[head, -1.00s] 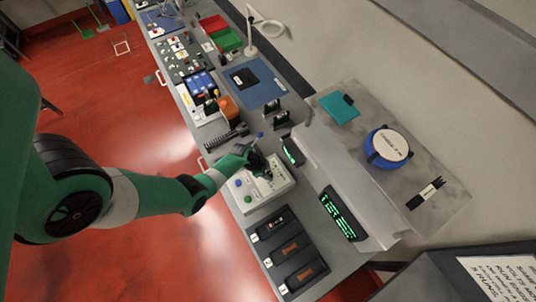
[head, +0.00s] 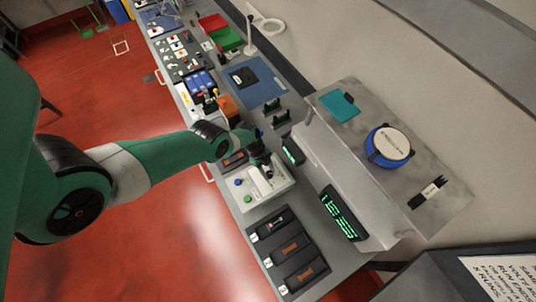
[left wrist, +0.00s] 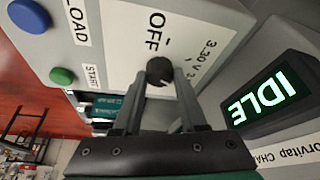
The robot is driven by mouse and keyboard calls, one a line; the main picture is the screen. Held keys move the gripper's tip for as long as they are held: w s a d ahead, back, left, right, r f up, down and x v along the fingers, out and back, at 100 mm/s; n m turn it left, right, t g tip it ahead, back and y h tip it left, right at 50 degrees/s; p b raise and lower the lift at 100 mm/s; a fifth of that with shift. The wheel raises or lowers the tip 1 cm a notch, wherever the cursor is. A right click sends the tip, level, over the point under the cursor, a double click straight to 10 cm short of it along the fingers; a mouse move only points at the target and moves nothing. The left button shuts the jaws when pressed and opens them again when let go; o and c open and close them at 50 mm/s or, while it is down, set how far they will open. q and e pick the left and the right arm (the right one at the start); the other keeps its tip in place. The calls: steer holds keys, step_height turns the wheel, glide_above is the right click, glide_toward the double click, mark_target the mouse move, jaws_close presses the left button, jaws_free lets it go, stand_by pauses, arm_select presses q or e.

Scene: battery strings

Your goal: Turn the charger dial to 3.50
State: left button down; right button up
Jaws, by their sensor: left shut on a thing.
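The charger (head: 271,192) is a pale box on the bench with a blue button (head: 239,182) and a green button (head: 248,198). Its black dial (left wrist: 158,70) shows in the left wrist view between the tips of my left gripper (left wrist: 160,80), which is shut on it. A small light mark shows at the dial's lower right edge. The panel print reads OFF and 3.30 V; a further label is partly hidden by a finger. A green display (left wrist: 263,95) beside it reads IDLE. In the head view my left gripper (head: 259,160) hides the dial. My right gripper is out of view.
Several black battery modules (head: 290,249) lie on the bench in front of the charger. A grey cabinet with a large green display (head: 343,214) stands to the right, with a blue round container (head: 372,152) on top. A blue mat (head: 254,82) lies further back.

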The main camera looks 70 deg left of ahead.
arm_select(q)
steer(key=shift+m, duration=0.4)
steer(key=shift+c, duration=2.3)
jaws_free()
